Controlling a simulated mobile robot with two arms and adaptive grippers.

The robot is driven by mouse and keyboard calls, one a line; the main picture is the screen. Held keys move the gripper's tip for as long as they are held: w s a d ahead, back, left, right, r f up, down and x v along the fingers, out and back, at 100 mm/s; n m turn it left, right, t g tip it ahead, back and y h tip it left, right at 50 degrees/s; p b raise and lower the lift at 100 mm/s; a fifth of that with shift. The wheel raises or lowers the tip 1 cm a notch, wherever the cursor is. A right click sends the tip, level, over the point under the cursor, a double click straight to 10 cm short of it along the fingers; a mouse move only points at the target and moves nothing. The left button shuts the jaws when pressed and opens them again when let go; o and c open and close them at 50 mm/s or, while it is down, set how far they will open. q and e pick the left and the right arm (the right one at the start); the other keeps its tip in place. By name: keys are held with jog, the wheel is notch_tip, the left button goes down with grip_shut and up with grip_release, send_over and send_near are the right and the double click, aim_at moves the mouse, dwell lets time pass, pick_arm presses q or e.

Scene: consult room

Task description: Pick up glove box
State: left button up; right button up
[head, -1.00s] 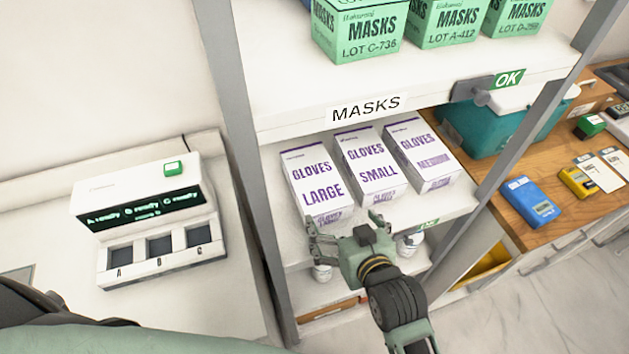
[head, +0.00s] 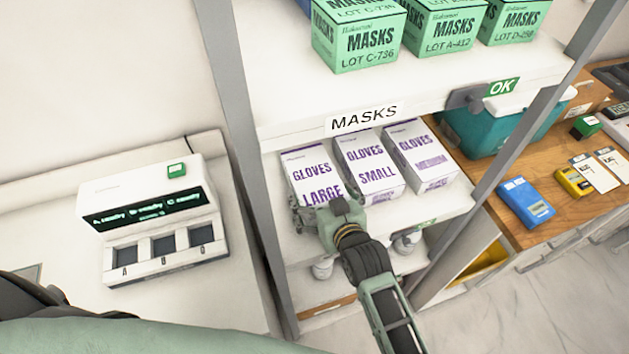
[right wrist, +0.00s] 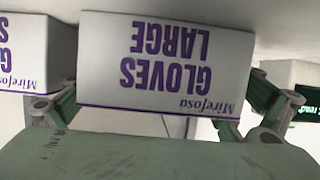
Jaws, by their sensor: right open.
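Three white glove boxes with purple print stand in a row on the middle shelf: LARGE (head: 310,173) at left, SMALL (head: 368,163) in the middle and MEDIUM (head: 419,155) at right. My right gripper (head: 322,208) is at the front lower end of the LARGE box and hides part of it. In the right wrist view the LARGE box (right wrist: 165,62) fills the middle, upside down, with one finger of my right gripper (right wrist: 160,105) near each side. The fingers are open; contact with the box cannot be told. My left gripper is out of view.
Green mask boxes (head: 360,38) stand on the shelf above, over the MASKS label (head: 362,117). A grey shelf post (head: 235,120) rises at left. A white device with three slots (head: 150,220) sits on the left counter. A wooden counter (head: 545,232) is at right.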

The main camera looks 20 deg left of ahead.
jog(key=c, duration=1.3)
jog(key=shift+r, duration=0.1)
jog(key=shift+c, duration=0.2)
jog(key=shift+w, duration=0.1)
